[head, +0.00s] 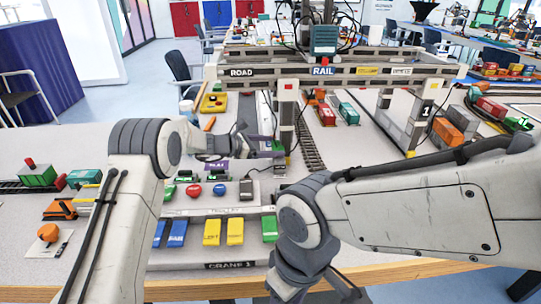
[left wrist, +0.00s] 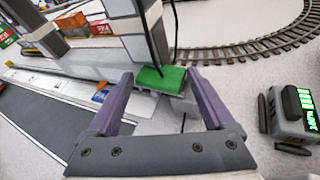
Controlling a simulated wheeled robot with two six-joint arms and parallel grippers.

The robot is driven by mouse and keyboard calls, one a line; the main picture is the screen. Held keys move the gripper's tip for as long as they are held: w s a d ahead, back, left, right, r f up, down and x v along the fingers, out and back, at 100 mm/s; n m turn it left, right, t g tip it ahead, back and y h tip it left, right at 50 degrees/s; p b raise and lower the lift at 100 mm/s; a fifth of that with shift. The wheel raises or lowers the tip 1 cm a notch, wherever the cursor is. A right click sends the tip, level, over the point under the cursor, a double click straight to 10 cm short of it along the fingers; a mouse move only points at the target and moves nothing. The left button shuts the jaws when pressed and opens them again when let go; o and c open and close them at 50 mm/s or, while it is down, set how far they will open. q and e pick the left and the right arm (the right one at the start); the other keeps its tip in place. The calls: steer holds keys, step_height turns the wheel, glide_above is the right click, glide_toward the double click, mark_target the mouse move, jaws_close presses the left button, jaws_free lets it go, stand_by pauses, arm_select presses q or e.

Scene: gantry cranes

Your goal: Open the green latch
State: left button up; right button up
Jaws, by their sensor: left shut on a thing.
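The green latch (left wrist: 161,79) is a small flat green block at the foot of a crane leg. In the left wrist view it sits between the purple fingertips of my left gripper (left wrist: 160,84), which is shut on it. In the head view the left gripper (head: 272,148) reaches from the left to the base of the gantry's front leg (head: 286,122), and the green latch (head: 278,145) shows only as a small patch by its fingertips. My right arm comes in from the right and bends down at the bottom centre; its gripper's fingers cannot be made out.
The gantry crane's beam (head: 340,72) spans above. A control panel (head: 215,200) with red, blue and green buttons stands in front, with yellow, blue and green blocks (head: 235,232) below it. Rail track (head: 308,145) and containers (head: 447,132) lie right. A small device (left wrist: 295,115) stands near the left gripper.

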arm_select(q)
steer(key=m+t+b, duration=0.1)
steer(key=b, duration=0.5)
steer(key=s+m+t+h+b, duration=0.1)
steer(key=m+b, duration=0.1)
steer(key=b, duration=0.5)
steer(key=shift+s+a, duration=0.1)
steer(key=shift+s, duration=0.05)
steer(key=shift+s+r+m+h+b, duration=0.1)
steer(key=shift+r+m+h+b, duration=0.2)
steer(key=shift+b, duration=0.5)
arm_select(e)
step_height(320, 180, down, 16)
arm_select(q)
steer(key=o, duration=1.1)
steer(key=shift+p+v, duration=0.55)
steer(key=shift+v, duration=4.7)
arm_select(e)
steer(key=shift+r, duration=0.5)
arm_select(q)
steer(key=shift+s+f, duration=0.1)
arm_select(e)
steer(key=shift+c, duration=0.3)
